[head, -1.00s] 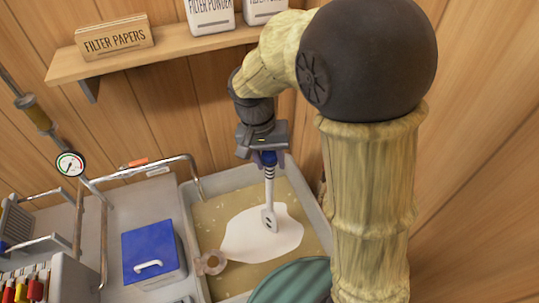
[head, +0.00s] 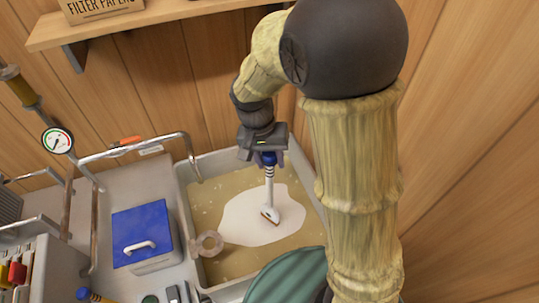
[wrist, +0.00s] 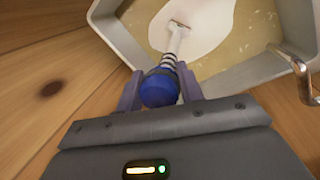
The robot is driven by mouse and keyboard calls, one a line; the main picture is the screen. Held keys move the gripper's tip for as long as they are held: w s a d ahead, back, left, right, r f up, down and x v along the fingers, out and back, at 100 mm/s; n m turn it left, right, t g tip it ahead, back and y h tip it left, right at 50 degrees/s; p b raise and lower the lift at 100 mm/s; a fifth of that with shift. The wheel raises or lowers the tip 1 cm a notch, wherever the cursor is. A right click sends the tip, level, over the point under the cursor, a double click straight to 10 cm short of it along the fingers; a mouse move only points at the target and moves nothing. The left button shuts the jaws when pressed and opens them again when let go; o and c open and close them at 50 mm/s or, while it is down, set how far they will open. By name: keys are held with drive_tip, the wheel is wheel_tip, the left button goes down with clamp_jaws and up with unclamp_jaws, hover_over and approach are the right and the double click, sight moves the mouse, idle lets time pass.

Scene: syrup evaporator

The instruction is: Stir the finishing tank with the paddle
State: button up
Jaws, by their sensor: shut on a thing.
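The finishing tank (head: 187,222) is a grey open basin of tan liquid with a large pale patch on its surface. The paddle (head: 269,196) is white with dark rings and a blue grip end. My gripper (head: 268,158) is shut on the blue end and holds the paddle nearly upright over the tank. The paddle's lower end meets the pale patch. In the wrist view my gripper (wrist: 160,90) has its purple fingers on both sides of the blue knob, and the paddle shaft (wrist: 173,45) runs out to the pale patch.
A grey ring-shaped piece (head: 207,244) is at the tank's left inside. A blue-lidded box (head: 143,232) stands left of the tank. A bent metal pipe (head: 185,140) reaches over the tank's rear left edge. A green round thing (head: 290,277) is in front. A wooden shelf (head: 100,27) is above.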

sight(269, 173)
drive_tip(key=shift+f+b, duration=1.8)
drive_tip(key=shift+f, duration=1.35)
drive_tip(key=shift+a+r, duration=0.1)
